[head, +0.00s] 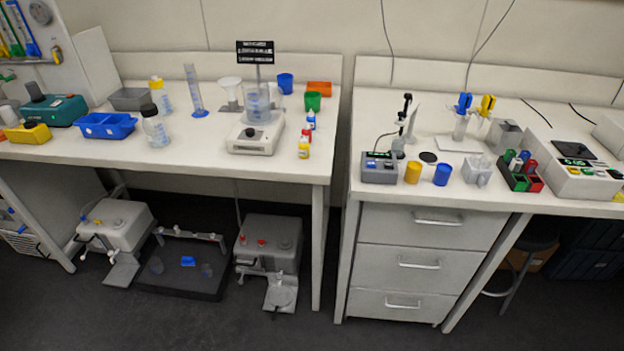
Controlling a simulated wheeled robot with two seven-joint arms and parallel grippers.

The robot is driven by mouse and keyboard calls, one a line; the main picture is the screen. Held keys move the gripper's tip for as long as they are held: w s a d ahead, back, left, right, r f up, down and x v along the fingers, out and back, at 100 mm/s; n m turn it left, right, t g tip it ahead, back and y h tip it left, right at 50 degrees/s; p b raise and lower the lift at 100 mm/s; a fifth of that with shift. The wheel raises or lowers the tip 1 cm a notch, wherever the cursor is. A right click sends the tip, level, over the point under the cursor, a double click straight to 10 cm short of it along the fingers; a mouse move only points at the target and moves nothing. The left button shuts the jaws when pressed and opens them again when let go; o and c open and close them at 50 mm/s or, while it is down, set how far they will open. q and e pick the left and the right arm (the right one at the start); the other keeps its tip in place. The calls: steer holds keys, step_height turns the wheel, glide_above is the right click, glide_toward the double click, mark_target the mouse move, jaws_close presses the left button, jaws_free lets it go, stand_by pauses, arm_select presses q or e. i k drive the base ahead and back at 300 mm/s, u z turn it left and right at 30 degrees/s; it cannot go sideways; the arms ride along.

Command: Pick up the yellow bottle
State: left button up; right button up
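A small yellow bottle (304,148) stands upright near the front right corner of the left bench (225,166). A small red-topped item stands just behind it, and a small blue-and-white bottle (311,121) stands further behind. A taller clear bottle with a yellow cap (160,97) stands toward the back left of the same bench. A yellow cylinder (412,173) stands at the front of the right bench. Neither of my grippers shows in the head view.
A white stirrer with a beaker (256,136) stands left of the yellow bottle. A green cup (312,101) stands behind. A gap separates the left bench from the right bench with drawers (425,226). Machines sit on the floor below. The floor in front is clear.

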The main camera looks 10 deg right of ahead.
mark_target(303, 146)
steer(key=u, duration=0.95)
steer(key=i, duration=1.1)
steer(key=z, duration=0.95)
steer(key=i, duration=0.55)
steer(key=z, duration=0.6)
